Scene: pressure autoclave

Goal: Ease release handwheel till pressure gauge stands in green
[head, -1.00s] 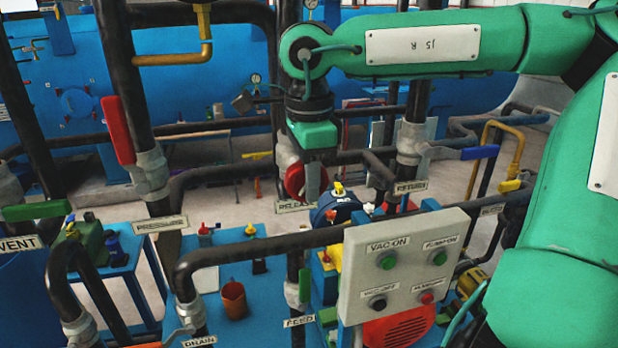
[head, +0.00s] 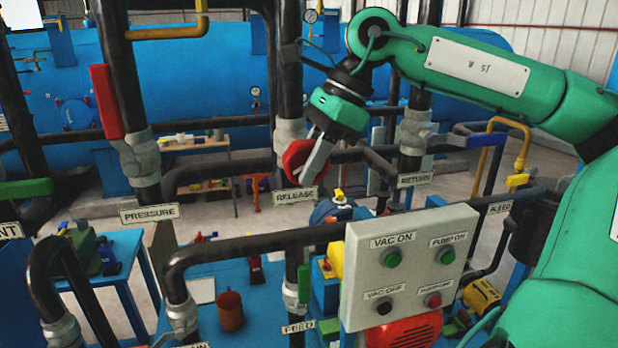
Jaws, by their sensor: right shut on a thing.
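The red release handwheel (head: 296,156) sits on a grey valve body (head: 287,132) on a vertical dark pipe, above the RELEASE label (head: 295,196). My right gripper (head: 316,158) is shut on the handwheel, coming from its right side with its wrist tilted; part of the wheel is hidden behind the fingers. A small white-faced pressure gauge (head: 255,91) stands on the blue vessel behind, and another gauge (head: 311,16) shows at the top. Their needles and colour bands are too small to read. My left gripper is not in view.
The PRESSURE valve with its red lever (head: 106,102) stands left. The RETURN valve with a blue lever (head: 477,137) stands right. A button panel (head: 405,265) and a horizontal dark pipe (head: 255,240) are below.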

